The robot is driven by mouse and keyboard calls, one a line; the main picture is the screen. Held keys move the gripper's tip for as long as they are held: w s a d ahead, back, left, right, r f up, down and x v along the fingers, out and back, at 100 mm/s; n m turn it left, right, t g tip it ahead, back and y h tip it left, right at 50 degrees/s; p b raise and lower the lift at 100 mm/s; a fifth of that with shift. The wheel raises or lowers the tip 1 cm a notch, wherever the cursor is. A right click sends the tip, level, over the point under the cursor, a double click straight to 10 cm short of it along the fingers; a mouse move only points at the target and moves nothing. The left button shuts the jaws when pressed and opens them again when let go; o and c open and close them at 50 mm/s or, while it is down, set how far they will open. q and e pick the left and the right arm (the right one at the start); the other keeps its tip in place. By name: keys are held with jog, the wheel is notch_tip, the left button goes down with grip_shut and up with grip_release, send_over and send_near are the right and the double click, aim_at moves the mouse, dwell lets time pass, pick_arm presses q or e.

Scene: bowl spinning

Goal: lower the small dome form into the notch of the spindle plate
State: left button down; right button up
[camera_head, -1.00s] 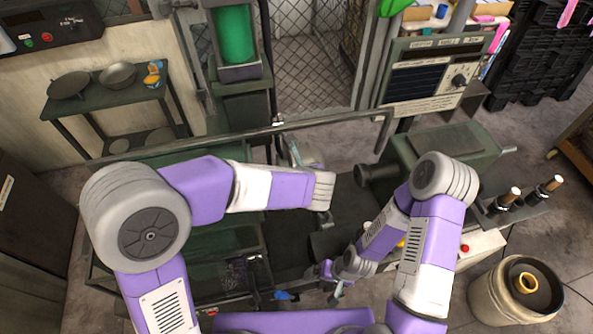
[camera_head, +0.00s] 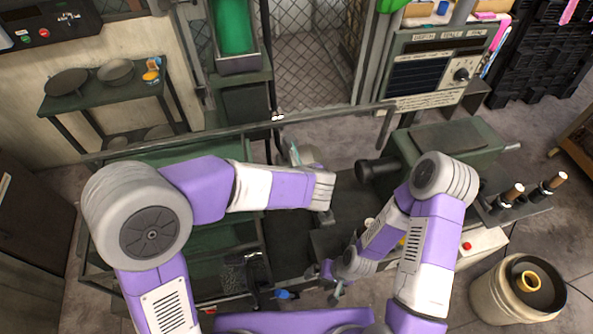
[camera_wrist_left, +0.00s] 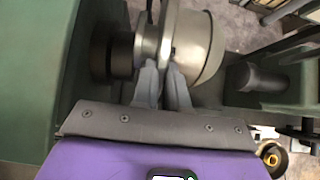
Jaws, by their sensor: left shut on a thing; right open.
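In the left wrist view my left gripper (camera_wrist_left: 162,88) is shut on the small dome form (camera_wrist_left: 203,48), a grey metal dome with a flat flange on its left side. The dome points right. A grey disc, apparently the spindle plate (camera_wrist_left: 147,42), stands close to the flange, at the end of the black spindle (camera_wrist_left: 110,53). I cannot tell whether the form and plate touch, and the notch is not clear. In the head view my left forearm hides the form and most of that gripper. My right gripper (camera_head: 335,297) is open and empty, low in the middle.
The green headstock (camera_head: 455,145) stands at the right, with its control panel (camera_head: 435,72) behind. A rail (camera_head: 240,131) runs along the back of the bench. A bucket (camera_head: 490,303) stands at lower right.

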pick_arm(q)
jog(key=shift+f, duration=0.2)
jog(key=shift+a+f+b, duration=0.2)
jog(key=shift+f+b, duration=0.15)
jog(key=shift+b, duration=0.25)
jog(key=shift+f, duration=0.1)
jog(key=shift+f+b, duration=0.35)
jog(key=shift+b, duration=0.1)
dwell(0.5)
jog(key=shift+f+b, duration=0.45)
jog(key=shift+f, duration=0.05)
jog(key=shift+f, duration=0.3)
jog(key=shift+f+b, duration=0.85)
jog(key=shift+b, duration=0.2)
jog(key=shift+f, duration=0.2)
jog(key=shift+f+b, duration=0.6)
jog(key=shift+b, duration=0.15)
